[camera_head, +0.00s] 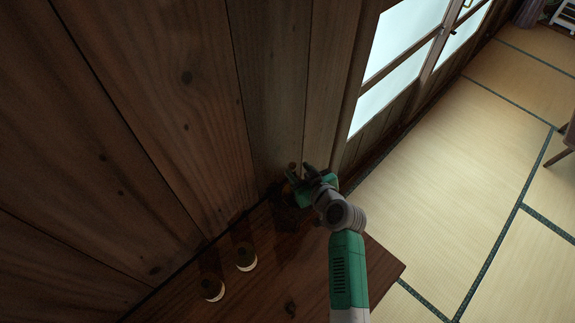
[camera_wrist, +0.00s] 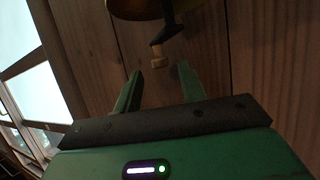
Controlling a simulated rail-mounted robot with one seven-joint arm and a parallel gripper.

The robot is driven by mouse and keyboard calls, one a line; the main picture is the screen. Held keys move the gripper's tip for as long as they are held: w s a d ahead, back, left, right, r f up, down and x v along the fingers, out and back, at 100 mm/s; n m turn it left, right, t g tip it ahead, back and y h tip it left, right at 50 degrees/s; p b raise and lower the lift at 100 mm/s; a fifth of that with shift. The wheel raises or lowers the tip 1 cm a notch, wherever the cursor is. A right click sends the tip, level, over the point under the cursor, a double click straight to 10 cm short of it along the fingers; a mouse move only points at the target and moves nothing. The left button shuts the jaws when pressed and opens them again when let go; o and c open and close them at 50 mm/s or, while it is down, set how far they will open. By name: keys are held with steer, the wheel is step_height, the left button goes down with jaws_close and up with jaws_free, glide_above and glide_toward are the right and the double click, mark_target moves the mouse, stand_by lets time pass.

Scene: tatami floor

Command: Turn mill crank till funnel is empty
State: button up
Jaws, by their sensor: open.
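In the wrist view, the mill's crank arm (camera_wrist: 171,31) is dark and ends in a small light wooden knob (camera_wrist: 157,54). Above it, a rounded brass-coloured part (camera_wrist: 140,9), which may be the funnel, is cut off by the top edge. My gripper (camera_wrist: 158,72) is open, and the knob shows just beyond and between its two green fingertips. I cannot tell how far apart knob and fingers are in depth. In the head view, my gripper (camera_head: 301,175) is over the dark mill (camera_head: 287,212), which it partly hides. The funnel's contents do not show.
The mill is near the far end of a brown wooden table (camera_head: 270,285) against a plank wall (camera_head: 180,100). Two small round containers, one nearer (camera_head: 212,289) and one farther (camera_head: 246,257), stand left of my arm. Tatami floor (camera_head: 440,190) lies open to the right.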

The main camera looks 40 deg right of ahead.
mark_target(293, 166)
steer(key=x, duration=0.4)
steer(key=shift+w+f+b, duration=0.1)
steer(key=shift+w+b, duration=0.2)
steer(key=shift+w, duration=0.05)
steer(key=shift+c, duration=0.2)
jaws_close()
steer(key=shift+p, duration=0.4)
